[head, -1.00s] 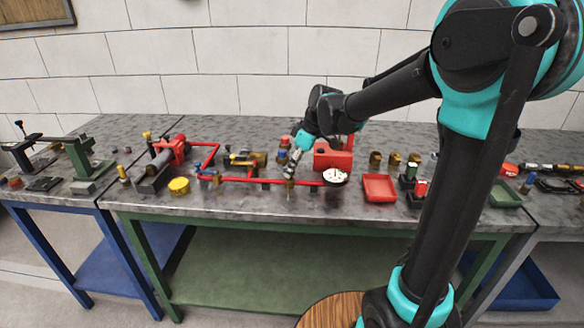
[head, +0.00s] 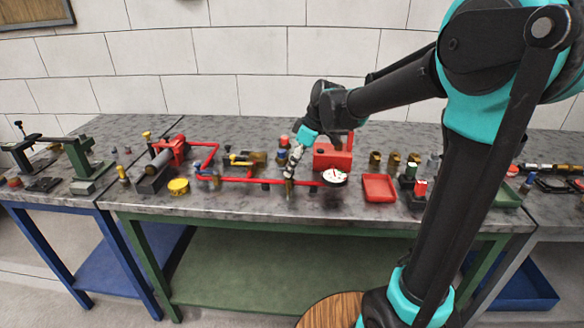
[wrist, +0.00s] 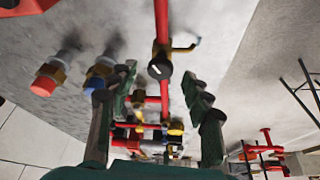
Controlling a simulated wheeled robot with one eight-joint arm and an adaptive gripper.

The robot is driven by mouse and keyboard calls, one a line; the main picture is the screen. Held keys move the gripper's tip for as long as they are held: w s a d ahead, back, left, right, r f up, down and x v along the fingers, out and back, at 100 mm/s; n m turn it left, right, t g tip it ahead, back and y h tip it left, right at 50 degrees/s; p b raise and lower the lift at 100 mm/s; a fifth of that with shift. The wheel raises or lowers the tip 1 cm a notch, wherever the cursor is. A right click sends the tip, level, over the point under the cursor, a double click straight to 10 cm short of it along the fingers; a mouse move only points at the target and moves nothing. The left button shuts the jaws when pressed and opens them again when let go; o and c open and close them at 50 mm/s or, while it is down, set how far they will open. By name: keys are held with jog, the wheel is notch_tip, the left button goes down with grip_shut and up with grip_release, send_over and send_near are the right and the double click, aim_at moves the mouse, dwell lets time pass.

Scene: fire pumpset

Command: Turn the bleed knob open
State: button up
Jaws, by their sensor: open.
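A small round black knob (wrist: 160,68) with a white mark sits on a brass fitting on the red pipe. I take it to be the bleed knob, and a bent brass spout (wrist: 186,47) sticks out beside it. My gripper (wrist: 160,78) is open, with one green finger on each side of the knob in the wrist view; I cannot tell whether they touch it. In the head view my gripper (head: 290,174) points down at the brass fitting (head: 289,190) on the pipe, and its fingers hide the knob.
The red pipe (head: 240,180) runs left along the bench. A white-faced gauge (head: 335,176) and a red box (head: 333,155) stand close on the right. Blue-capped (wrist: 97,75) and red-capped (wrist: 46,80) fittings lie to the left in the wrist view. A red tray (head: 379,187) is further right.

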jog(key=v, duration=1)
jog(key=shift+d+r, duration=0.2)
jog(key=shift+r, duration=0.05)
jog(key=shift+s, duration=0.1)
